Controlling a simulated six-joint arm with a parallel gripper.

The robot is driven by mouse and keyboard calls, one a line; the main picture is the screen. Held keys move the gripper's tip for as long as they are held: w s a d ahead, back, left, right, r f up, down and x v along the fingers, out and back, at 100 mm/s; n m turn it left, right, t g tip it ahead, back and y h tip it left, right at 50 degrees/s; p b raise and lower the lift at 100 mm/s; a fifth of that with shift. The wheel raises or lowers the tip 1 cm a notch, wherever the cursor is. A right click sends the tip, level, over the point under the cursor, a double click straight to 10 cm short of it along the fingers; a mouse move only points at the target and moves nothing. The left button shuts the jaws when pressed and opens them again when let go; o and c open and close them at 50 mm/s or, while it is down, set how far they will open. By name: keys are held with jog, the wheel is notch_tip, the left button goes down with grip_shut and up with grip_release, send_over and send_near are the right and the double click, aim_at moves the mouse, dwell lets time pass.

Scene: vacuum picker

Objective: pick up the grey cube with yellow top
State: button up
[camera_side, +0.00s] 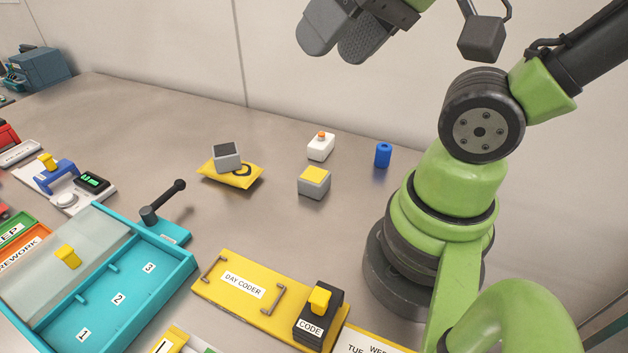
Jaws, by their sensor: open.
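The grey cube with a yellow top (314,183) stands upright on the grey table, right of the table's middle. Nothing covers it. My gripper (340,48) is at the top of the side view, high above the table and the cube, apart from both. Its two grey finger pads show, and it is open with nothing seen between them.
Near the cube are a white box with an orange knob (320,147), a blue cylinder (383,155), and a yellow packet (230,175) bearing a grey block (227,156). In front are a yellow day coder plate (215,290) and a teal tray (185,270) with a black lever (165,201).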

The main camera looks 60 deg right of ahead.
dwell(0.4)
jog(key=o, duration=0.5)
jog(key=n+g+h, duration=0.2)
jog(key=n+g, duration=0.1)
jog(key=g, duration=0.4)
send_over(314, 175)
notch_tip(314, 175, down, 20)
jog(key=shift+f, duration=0.2)
jog(key=shift+n, duration=0.3)
jog(key=shift+f, duration=5.15)
